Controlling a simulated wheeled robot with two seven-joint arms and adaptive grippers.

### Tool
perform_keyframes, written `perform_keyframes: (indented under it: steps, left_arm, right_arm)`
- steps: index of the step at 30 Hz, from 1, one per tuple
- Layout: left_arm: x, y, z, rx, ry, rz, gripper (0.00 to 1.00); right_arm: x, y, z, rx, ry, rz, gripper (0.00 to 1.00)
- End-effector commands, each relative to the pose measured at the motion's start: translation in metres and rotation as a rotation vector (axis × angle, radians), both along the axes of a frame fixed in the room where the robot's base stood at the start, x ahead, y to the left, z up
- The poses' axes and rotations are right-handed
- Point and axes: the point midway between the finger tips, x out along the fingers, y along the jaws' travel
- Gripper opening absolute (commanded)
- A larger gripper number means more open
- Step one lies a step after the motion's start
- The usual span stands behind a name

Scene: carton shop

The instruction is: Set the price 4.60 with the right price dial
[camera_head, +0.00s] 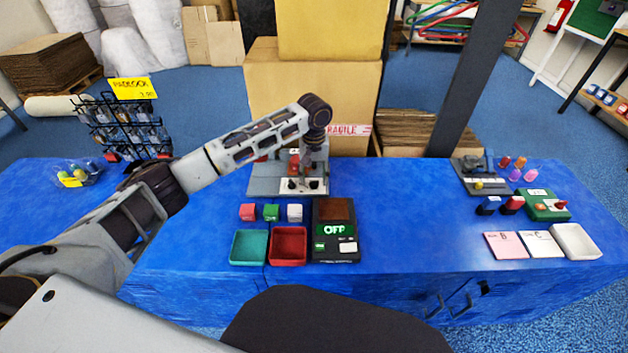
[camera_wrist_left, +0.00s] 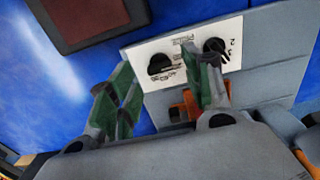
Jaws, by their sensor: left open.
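A white price panel (camera_head: 303,191) with two black dials faces the front of a grey device on the blue table. The right price dial (camera_head: 314,184) shows in the wrist view as the left-hand black knob (camera_wrist_left: 158,64), with small markings beside it. The other dial (camera_wrist_left: 215,46) has numerals around it. My left gripper (camera_head: 306,172) is over the device, close above the panel. In the wrist view its green-grey fingers (camera_wrist_left: 165,72) are open, with the right dial seen between the tips. I cannot tell whether they touch it. The exact dial settings are too small to read. My right gripper is not in view.
A scale (camera_head: 347,250) with a brown plate and an "OFF" display stands just in front of the device. Red, green and white cubes and two trays (camera_head: 288,258) lie left of it. A wire rack (camera_head: 120,128) stands at left.

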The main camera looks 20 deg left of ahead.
Motion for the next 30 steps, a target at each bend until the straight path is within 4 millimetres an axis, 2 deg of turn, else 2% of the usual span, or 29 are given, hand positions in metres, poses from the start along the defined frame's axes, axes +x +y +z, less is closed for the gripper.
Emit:
perform_keyframes:
  steps: [6,18,27,30]
  left_arm:
    - [0.0,0.0,-0.017,0.0,0.0,0.0,0.5]
    - [0.0,0.0,-0.02,0.0,0.0,0.0,0.49]
    - [0.0,0.0,-0.02,0.0,0.0,0.0,0.1]
    - [0.0,0.0,-0.02,0.001,0.0,0.0,0.0]
  right_arm:
    - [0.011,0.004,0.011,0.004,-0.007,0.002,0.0]
    - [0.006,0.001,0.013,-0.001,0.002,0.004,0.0]
    - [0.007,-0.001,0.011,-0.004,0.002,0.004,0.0]
    - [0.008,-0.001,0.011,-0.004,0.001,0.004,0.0]
